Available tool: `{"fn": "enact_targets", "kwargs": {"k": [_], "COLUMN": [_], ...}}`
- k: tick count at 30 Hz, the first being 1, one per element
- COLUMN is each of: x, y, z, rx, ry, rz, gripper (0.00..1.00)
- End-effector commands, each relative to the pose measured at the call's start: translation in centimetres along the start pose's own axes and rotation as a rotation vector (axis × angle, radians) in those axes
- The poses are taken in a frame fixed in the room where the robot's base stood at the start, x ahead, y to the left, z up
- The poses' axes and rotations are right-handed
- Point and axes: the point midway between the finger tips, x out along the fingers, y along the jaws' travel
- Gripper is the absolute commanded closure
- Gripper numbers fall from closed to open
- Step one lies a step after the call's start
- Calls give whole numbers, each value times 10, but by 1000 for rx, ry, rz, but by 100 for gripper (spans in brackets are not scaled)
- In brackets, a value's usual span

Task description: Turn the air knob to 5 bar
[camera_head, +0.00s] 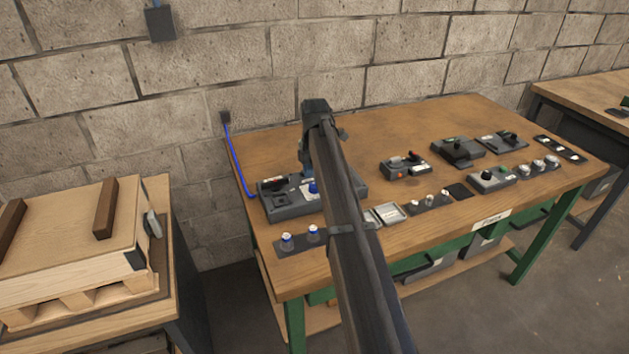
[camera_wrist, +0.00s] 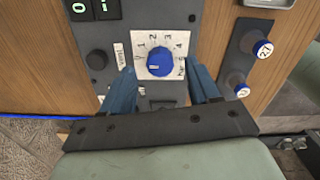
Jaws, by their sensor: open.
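The blue air knob (camera_wrist: 159,64) sits at the centre of a white numbered dial (camera_wrist: 141,64) in the wrist view. The numbers 1 to 4 show along its upper arc. A small pale mark shows low on the knob, but I cannot tell surely which value it points at. My gripper (camera_wrist: 161,75) is open, with one blue finger on each side of the dial's lower part, apart from the knob. In the head view the blue knob (camera_head: 313,187) shows on the dark control unit (camera_head: 285,208), beside my arm, which hides part of the unit.
Two white-and-blue capped pieces (camera_head: 287,238) stand on a dark strip in front of the unit. A blue hose (camera_head: 236,165) runs down at the left. Several other devices, such as a box with a red knob (camera_head: 405,167), stand right on the wooden bench (camera_head: 390,125).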

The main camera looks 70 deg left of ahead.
Motion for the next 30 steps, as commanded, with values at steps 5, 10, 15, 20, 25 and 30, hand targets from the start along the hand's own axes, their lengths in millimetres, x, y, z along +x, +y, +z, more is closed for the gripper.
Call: {"fn": "enact_targets", "kwargs": {"k": [5,10,15,20,25,30], "x": [16,20,20,20,20,20], "y": [0,0,0,0,0,0], "z": [0,0,0,0,0,0], "rx": [0,0,0,0,0,0], "ry": [0,0,0,0,0,0], "rz": [-1,0,0,0,0,0], "gripper": [39,39,39,48,65,81]}}
